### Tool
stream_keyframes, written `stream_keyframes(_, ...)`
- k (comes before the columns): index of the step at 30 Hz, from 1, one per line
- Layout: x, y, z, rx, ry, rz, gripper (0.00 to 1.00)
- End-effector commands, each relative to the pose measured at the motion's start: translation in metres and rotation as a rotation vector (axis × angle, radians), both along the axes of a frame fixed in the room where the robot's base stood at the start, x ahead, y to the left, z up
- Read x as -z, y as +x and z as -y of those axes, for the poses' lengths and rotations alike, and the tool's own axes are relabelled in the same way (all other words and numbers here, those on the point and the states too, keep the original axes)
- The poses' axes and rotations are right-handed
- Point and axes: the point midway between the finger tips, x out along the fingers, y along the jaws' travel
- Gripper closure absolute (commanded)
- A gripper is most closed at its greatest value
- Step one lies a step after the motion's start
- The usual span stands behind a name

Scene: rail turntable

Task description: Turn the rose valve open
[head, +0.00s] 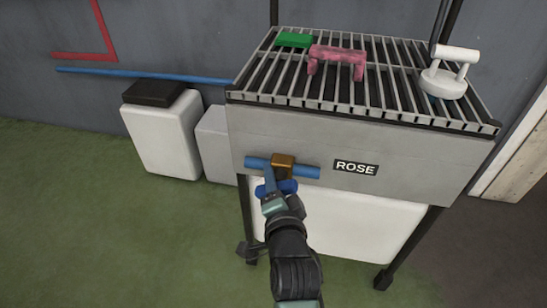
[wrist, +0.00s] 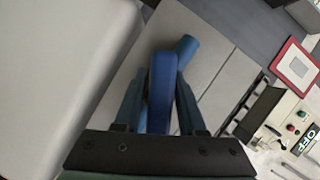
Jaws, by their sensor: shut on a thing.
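The rose valve is on the front of a grey slatted-top bench, left of the ROSE label (head: 356,168). It has a brass body (head: 283,165) on a short, nearly level blue pipe (head: 306,172). Its dark blue handle (head: 289,186) shows just below the brass body, partly hidden by my gripper, so its exact angle is hard to tell. My gripper (head: 269,189) is at the handle. In the wrist view, the fingers (wrist: 159,100) are shut on the handle (wrist: 161,75), one on each side. The pipe end (wrist: 186,47) shows behind it.
The bench's slatted top (head: 395,100) carries a green block (head: 293,40), a pink bracket (head: 338,58) and a white handled piece (head: 445,82). White tanks stand left and beneath. In the wrist view, a panel has an OFF label (wrist: 310,142). Green floor at left is clear.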

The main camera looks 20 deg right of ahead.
Motion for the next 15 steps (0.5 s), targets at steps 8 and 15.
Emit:
stream_keyframes(8,-0.0045,-0.0008,0.0001,-0.003,-0.219,-0.152,1.0)
stream_keyframes(15,0.0004,-0.0017,0.0022,-0.002,-0.408,-0.276,1.0)
